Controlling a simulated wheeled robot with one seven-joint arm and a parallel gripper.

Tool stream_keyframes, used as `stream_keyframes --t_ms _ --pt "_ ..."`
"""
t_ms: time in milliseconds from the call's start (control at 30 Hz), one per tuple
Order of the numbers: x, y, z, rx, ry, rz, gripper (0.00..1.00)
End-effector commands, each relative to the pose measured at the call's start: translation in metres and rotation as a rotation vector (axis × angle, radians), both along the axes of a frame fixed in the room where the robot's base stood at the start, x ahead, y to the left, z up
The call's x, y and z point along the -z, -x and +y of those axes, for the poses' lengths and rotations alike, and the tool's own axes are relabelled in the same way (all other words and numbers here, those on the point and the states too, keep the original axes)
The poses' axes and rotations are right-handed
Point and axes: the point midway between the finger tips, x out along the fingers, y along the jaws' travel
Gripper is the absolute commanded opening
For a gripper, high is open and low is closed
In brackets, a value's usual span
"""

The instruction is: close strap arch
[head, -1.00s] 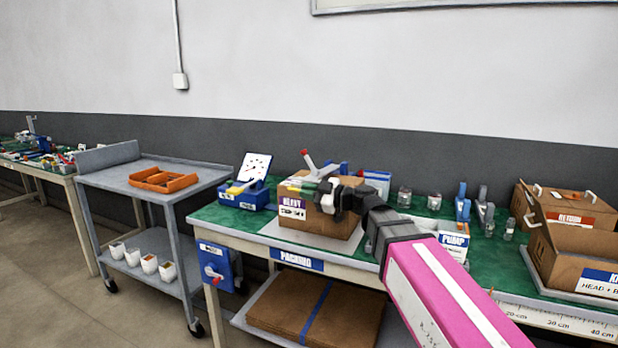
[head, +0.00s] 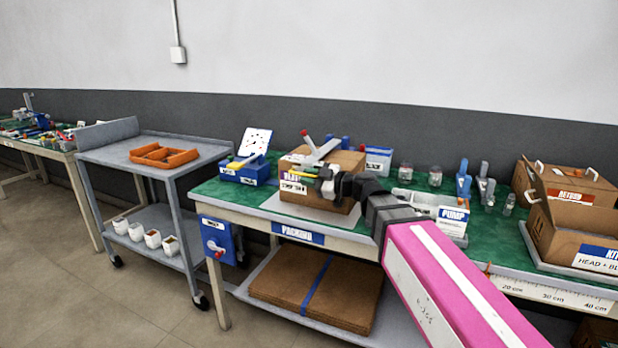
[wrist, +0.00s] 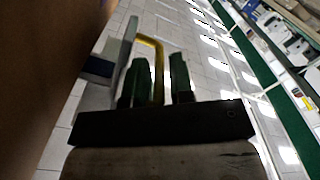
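A cardboard box (head: 325,200) sits on the packing bench. A pale strap-like arm with a red tip (head: 322,150), which looks like the strap arch, stands tilted up over its top. My gripper (head: 307,173) is at the box's front left, with a yellow bar (head: 299,175) by its fingers. In the wrist view, my gripper (wrist: 156,85) shows two green fingers apart, with the yellow bar (wrist: 158,62) in the gap between them. I cannot tell whether either finger touches it. A grey plate (wrist: 122,55) is left of the fingers. My wrist hides part of the box front.
A blue bin (head: 245,174) with a white dial card stands left of the box. Jars, blue-and-grey pumps and a PUMP sign (head: 453,218) are to the right. An open carton (head: 570,240) is further right. A grey cart (head: 165,165) stands left of the bench.

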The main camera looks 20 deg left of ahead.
Motion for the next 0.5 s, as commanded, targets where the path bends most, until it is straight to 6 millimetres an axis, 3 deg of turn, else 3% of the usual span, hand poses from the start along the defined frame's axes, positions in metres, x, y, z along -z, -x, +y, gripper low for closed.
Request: stream_keyframes --t_ms 333,500 --pt "-0.002 0.002 -0.003 -0.002 -0.005 0.001 0.22" --pt "-0.002 0.004 -0.022 -0.001 -0.004 0.001 0.22"
